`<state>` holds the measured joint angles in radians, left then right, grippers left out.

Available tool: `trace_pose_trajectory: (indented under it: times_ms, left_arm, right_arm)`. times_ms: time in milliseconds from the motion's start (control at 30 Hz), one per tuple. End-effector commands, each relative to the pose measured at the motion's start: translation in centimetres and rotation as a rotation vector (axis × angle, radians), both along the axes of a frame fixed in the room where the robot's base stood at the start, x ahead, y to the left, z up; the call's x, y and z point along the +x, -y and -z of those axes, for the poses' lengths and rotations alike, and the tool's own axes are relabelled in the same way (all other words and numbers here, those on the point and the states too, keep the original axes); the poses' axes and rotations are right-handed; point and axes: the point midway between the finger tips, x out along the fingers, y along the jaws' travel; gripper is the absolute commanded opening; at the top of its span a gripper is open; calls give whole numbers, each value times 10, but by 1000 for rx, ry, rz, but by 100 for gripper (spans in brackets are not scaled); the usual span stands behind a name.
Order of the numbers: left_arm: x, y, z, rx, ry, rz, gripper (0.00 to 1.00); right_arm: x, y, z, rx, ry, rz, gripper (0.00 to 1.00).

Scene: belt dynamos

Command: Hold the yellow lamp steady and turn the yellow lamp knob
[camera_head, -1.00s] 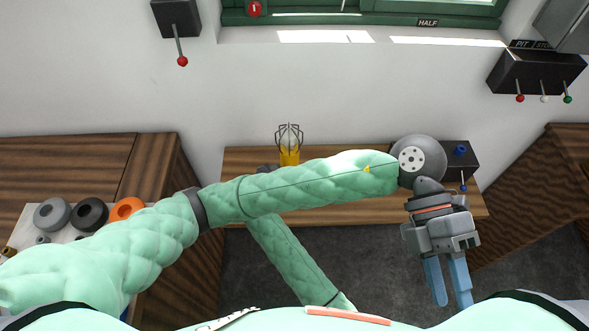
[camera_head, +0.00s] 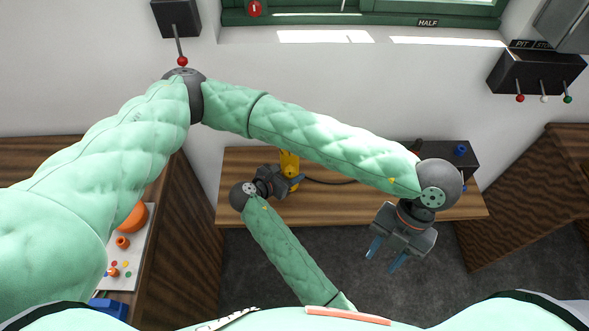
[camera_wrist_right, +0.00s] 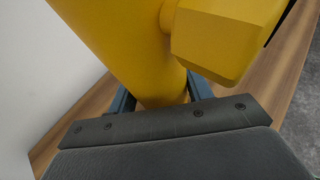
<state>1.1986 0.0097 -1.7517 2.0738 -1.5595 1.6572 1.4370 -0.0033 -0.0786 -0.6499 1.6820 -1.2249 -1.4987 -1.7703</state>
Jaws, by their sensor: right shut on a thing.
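The yellow lamp (camera_head: 289,163) stands on the wooden bench near the wall. Its upper part is hidden behind my left forearm in the head view. My right gripper (camera_head: 292,184) is at the lamp, shut on its yellow body. In the right wrist view the yellow lamp body (camera_wrist_right: 115,45) sits between the two blue fingers, with a blocky yellow part (camera_wrist_right: 225,40) jutting out at upper right. I cannot tell whether that part is the knob. My left gripper (camera_head: 382,261) is open and empty, in front of the bench and well right of the lamp, fingers pointing down-left.
The bench (camera_head: 330,207) also carries a dark box with a blue knob (camera_head: 461,151) at its right end. A dark cable (camera_head: 330,182) runs right from the lamp. A red-tipped lever (camera_head: 182,61) is close to my left elbow. Orange parts (camera_head: 133,217) lie on the left worktop.

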Motion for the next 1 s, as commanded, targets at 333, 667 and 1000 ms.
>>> trace_pose_trajectory:
  times_ms: [333,667,1000]
  left_arm:
    - [86,-39,25,184,387,-134,36]
    - [177,-82,21,298,757,-272,36]
    - [225,-107,9,337,950,-344,36]
  right_arm:
    - [-1,1,3,-1,-4,1,8]
    - [-1,1,3,-1,-4,1,8]
    - [-1,1,3,-1,-4,1,8]
